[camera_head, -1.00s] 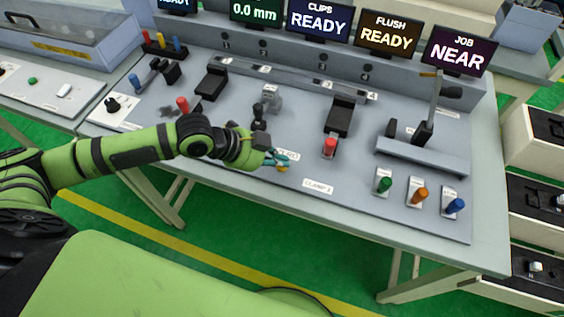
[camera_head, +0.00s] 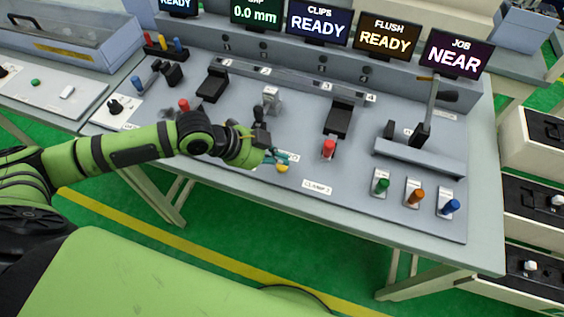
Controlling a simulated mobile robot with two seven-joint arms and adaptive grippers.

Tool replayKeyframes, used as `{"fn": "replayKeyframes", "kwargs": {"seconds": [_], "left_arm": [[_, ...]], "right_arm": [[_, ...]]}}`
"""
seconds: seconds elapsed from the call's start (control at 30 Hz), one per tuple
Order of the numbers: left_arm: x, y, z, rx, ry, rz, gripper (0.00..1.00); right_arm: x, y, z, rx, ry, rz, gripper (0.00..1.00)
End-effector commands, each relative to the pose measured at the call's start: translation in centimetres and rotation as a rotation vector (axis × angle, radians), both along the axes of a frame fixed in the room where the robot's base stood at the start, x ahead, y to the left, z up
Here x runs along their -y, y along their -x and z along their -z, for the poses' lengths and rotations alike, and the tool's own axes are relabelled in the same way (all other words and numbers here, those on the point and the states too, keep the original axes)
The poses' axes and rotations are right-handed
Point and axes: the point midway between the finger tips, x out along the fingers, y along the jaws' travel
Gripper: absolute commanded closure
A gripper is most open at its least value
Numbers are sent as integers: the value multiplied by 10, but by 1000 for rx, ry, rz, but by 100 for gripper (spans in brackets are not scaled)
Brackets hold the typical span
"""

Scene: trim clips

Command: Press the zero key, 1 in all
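My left gripper (camera_head: 273,158) is low over the front middle of the grey bench panel, its teal fingertips pointing right. A small yellow piece (camera_head: 282,168) shows right at the fingertips; I take it for the zero key, but it is too small to be sure. A white label (camera_head: 289,156), partly covered by the fingers, sits just behind it. I cannot tell whether the fingertips touch the key or whether the fingers are open. The gap display (camera_head: 255,12) reads 0.0 mm. My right gripper is out of view.
A red-topped clamp (camera_head: 329,149) stands right of the gripper, with a clamp label (camera_head: 317,187) in front. Green (camera_head: 381,186), orange (camera_head: 415,196) and blue (camera_head: 451,206) knobs stand at the front right. A tall lever (camera_head: 424,125) rises behind them. The panel around the clamp label is clear.

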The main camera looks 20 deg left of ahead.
Motion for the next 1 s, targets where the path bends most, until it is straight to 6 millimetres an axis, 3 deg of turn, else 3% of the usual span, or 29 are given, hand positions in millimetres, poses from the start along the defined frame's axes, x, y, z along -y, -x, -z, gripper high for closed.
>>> {"fn": "replayKeyframes", "kwargs": {"seconds": [0.17,0.6,1.0], "left_arm": [[0,0,-6,1,1,1,100],[0,0,-50,1,1,1,100],[0,0,-50,1,0,-1,100]], "right_arm": [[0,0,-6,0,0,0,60],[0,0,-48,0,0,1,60],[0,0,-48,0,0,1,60]]}}
